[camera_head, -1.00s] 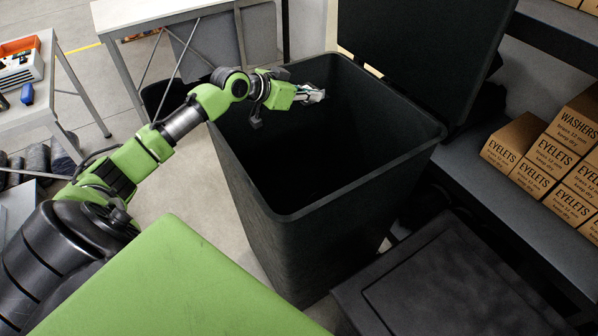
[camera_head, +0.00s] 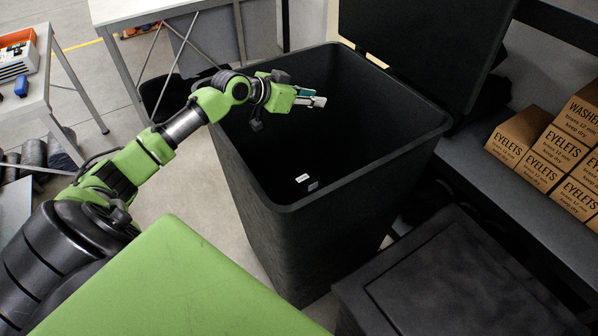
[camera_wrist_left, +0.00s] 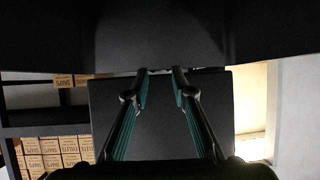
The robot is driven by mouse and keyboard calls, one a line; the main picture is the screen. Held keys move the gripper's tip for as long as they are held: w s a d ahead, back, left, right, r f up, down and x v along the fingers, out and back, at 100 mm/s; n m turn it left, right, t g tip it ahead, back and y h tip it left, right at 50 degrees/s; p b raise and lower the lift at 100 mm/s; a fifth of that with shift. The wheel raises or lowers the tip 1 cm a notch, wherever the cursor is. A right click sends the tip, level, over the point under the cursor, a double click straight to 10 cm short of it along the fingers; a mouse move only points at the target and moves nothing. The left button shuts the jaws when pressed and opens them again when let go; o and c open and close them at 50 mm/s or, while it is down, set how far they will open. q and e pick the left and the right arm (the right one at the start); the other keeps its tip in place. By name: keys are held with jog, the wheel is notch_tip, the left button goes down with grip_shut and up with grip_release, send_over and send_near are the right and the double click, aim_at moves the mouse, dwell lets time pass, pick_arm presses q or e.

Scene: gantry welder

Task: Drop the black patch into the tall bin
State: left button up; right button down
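The tall bin (camera_head: 330,230) is black, with its lid raised at the back. My left gripper (camera_head: 316,97) reaches over the left rim and hangs above the bin's opening. Its fingers are apart, and the left wrist view shows an empty gap between the fingertips (camera_wrist_left: 160,72). Inside the bin, below the gripper and near the front wall, a small dark thing with a white label (camera_head: 303,179) shows. It looks like the black patch, but its outline blends into the dark interior. My right gripper is out of view.
The bin's raised lid (camera_head: 430,45) stands behind the opening. Cartons (camera_head: 545,150) marked eyelets and washers sit on a dark shelf at the right. A dark box-like surface (camera_head: 450,280) is at the front right. Tables stand at the upper left.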

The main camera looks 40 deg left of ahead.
pick_arm(q)
jog(key=shift+s, duration=0.1)
jog(key=v, duration=1.1)
jog(key=shift+s+r, duration=0.15)
jog(key=shift+s, duration=0.2)
jog(key=shift+a, duration=0.1)
